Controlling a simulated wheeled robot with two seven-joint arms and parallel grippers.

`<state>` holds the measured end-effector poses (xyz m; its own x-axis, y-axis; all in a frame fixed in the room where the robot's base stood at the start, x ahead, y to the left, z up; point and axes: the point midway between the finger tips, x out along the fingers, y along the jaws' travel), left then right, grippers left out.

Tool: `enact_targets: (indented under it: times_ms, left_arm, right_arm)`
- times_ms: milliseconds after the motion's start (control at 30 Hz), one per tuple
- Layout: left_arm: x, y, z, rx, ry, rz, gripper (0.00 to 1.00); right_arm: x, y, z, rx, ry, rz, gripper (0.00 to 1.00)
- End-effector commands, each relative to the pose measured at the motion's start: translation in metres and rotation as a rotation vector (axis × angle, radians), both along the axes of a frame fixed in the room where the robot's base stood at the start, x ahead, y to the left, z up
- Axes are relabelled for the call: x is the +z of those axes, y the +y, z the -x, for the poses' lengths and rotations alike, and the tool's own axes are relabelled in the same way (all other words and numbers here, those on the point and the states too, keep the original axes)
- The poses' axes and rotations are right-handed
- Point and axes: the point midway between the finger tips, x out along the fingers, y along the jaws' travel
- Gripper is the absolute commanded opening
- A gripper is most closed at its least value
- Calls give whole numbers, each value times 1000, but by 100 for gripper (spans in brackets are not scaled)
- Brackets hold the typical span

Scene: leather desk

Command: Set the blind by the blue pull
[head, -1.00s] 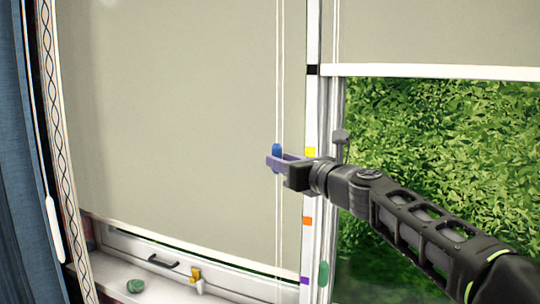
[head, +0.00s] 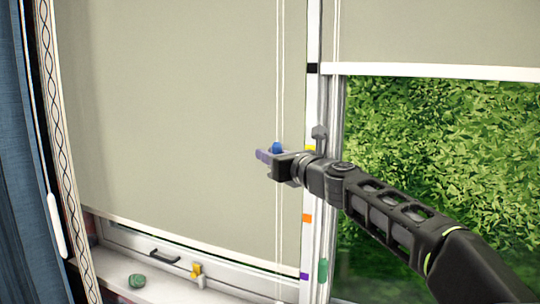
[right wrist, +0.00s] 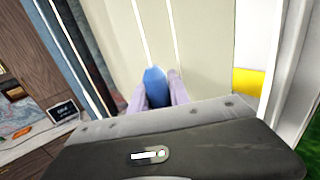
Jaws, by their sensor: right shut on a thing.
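The blue pull (head: 277,147) hangs on the white cord in front of the left blind (head: 180,110). My right gripper (head: 267,155) is shut on it. In the head view only the pull's rounded top shows above the fingers. In the right wrist view the blue pull (right wrist: 155,85) stands between the two pale purple fingers. The left blind is lowered most of the way, its white bottom bar (head: 190,243) just above the lower window frame. The frame post carries black (head: 313,68), yellow (head: 310,148), orange (head: 306,218) and purple (head: 304,276) marks. The pull is about level with yellow.
A second blind (head: 440,35) on the right is mostly raised over greenery. A green pull (head: 323,270) hangs low beside the post. The sill holds a green stone (head: 137,281) and a yellow-topped item (head: 197,272). A blue curtain (head: 20,150) hangs at far left.

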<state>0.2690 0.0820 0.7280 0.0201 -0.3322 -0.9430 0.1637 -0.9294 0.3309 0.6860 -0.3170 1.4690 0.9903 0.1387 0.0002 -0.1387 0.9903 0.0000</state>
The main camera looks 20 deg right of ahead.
Motion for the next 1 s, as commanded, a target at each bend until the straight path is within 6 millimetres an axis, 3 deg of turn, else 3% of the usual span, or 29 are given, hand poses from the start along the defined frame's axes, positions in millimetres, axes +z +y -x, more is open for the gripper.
enact_targets:
  times_ms: [100,1000]
  left_arm:
    - [0,0,0,0,0,0,0]
    - [0,0,0,0,0,0,0]
  right_arm:
    - [0,0,0,0,0,0,0]
    - [0,0,0,0,0,0,0]
